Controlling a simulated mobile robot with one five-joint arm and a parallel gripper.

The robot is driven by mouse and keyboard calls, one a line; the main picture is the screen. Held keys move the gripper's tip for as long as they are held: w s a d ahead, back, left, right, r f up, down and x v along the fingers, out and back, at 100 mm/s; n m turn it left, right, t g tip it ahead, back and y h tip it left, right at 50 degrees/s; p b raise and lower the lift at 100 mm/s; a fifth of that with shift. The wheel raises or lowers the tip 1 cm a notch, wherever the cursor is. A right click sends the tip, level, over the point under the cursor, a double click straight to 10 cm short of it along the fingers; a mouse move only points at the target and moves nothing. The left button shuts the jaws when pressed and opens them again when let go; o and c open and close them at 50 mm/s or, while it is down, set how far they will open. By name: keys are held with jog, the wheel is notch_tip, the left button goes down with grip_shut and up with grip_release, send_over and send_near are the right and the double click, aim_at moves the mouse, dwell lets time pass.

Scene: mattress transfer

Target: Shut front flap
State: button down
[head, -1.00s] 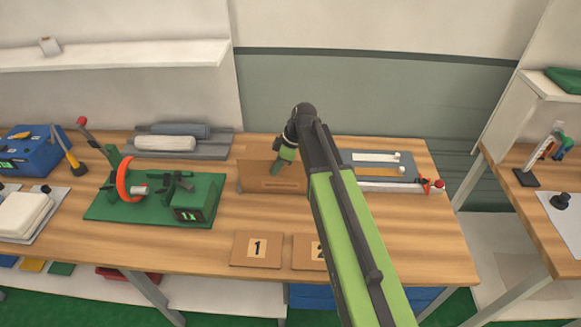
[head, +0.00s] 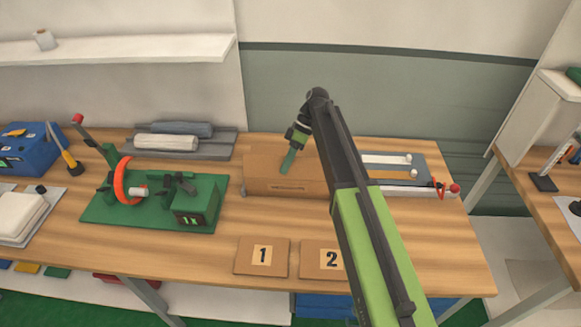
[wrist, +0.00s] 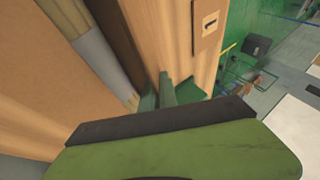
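A brown cardboard box (head: 262,182) stands at the back middle of the wooden table, with a small dark marking on its front face. Its brown top surface lies behind the front edge; the arm covers its right end, and I cannot tell exactly how the front flap lies. My gripper (head: 287,163) points down over the top of the box, its green fingertips at or just above the cardboard; contact is unclear. In the wrist view the fingers (wrist: 158,95) are close together with nothing visible between them, beside a broad brown cardboard surface (wrist: 60,70).
Cards 1 (head: 262,257) and 2 (head: 318,260) lie in front of the box. A green fixture (head: 150,205) with an orange ring stands to the left. Grey and white rolls (head: 165,142) lie behind it. A grey tray (head: 430,175) is right of the box.

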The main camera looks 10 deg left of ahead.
jog(key=shift+s, duration=0.1)
jog(key=c, duration=1.6)
grip_release()
jog(key=shift+a+f, duration=0.1)
jog(key=shift+a, duration=0.15)
jog(key=shift+c, duration=0.2)
jog(key=p+v, duration=1.4)
jog(key=v, duration=0.3)
jog(key=shift+r, duration=0.25)
